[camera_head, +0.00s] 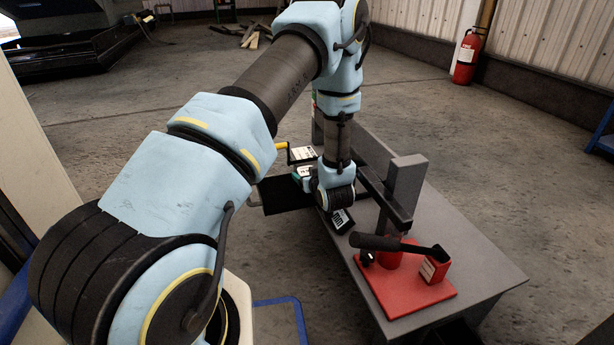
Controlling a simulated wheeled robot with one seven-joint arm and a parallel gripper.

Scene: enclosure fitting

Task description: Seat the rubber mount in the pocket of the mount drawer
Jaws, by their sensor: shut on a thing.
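My arm reaches over the grey bench (451,241), and its wrist (335,196) is bent low over the bench's left part. The jaws at its end are hidden by the wrist, so I cannot see what is between them. I cannot make out the rubber mount. A flat black panel or tray (284,195) juts out at the bench's left side, close to the wrist. I cannot tell whether it is the mount drawer, and no pocket shows. A small dark block with white markings (341,220) sits just below the wrist.
A grey post (404,190) with a dark crossbar stands right of the wrist. In front, a red plate (405,289) carries a black-handled tool (390,243) and a red block (434,268). A yellow-handled crank (281,146) stands behind the panel. The bench's right part is bare.

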